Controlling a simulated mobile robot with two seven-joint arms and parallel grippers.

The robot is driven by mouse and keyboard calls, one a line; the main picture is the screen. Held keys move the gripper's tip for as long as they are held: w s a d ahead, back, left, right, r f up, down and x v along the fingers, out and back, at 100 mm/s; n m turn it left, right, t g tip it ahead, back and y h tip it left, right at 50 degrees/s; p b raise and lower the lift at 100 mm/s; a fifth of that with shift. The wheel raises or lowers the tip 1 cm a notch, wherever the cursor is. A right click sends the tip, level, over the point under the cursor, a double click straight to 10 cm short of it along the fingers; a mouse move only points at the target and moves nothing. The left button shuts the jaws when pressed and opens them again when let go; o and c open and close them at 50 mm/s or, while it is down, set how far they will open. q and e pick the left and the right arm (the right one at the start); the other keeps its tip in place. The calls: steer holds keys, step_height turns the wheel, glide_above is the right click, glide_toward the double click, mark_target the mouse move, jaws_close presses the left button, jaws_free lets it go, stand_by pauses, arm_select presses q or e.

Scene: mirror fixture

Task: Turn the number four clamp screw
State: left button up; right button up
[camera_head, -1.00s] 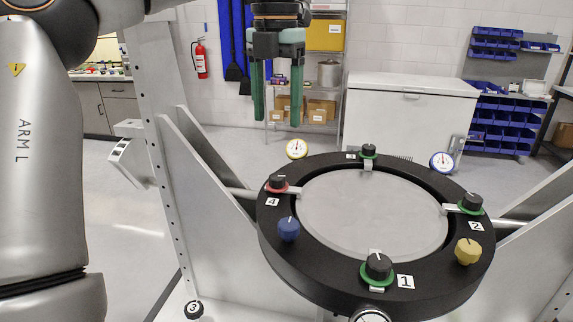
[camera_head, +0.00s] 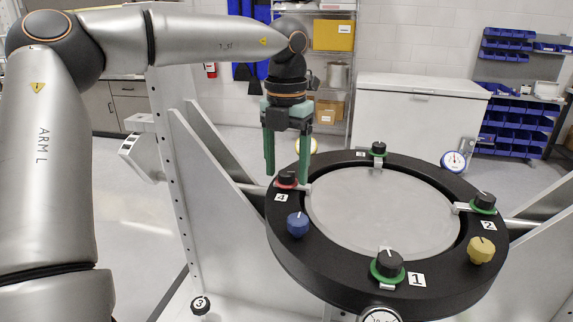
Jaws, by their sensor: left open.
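The number four clamp screw (camera_head: 287,179) is a black knob with a red ring at the left of the round black mirror fixture (camera_head: 340,280). A white label "4" (camera_head: 282,198) is just in front of it. My left gripper (camera_head: 287,172) has two green fingers that point down, one on each side of the screw in the picture. It is open and empty. The fingertips are close to the screw's height in the picture, but I cannot tell whether they touch it or are behind it. My right gripper is not in view.
A blue knob (camera_head: 297,224) and a yellow knob (camera_head: 481,250) sit on the ring. A grey upright frame (camera_head: 215,225) stands left of the fixture.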

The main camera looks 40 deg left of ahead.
arm_select(q)
jaws_close()
stand_by(0.4)
steer(key=shift+n, duration=0.4)
steer(key=n, duration=0.5)
steer(key=shift+n+b, duration=0.4)
steer(key=n, duration=0.5)
steer(key=shift+w, duration=0.1)
jaws_free()
stand_by(0.4)
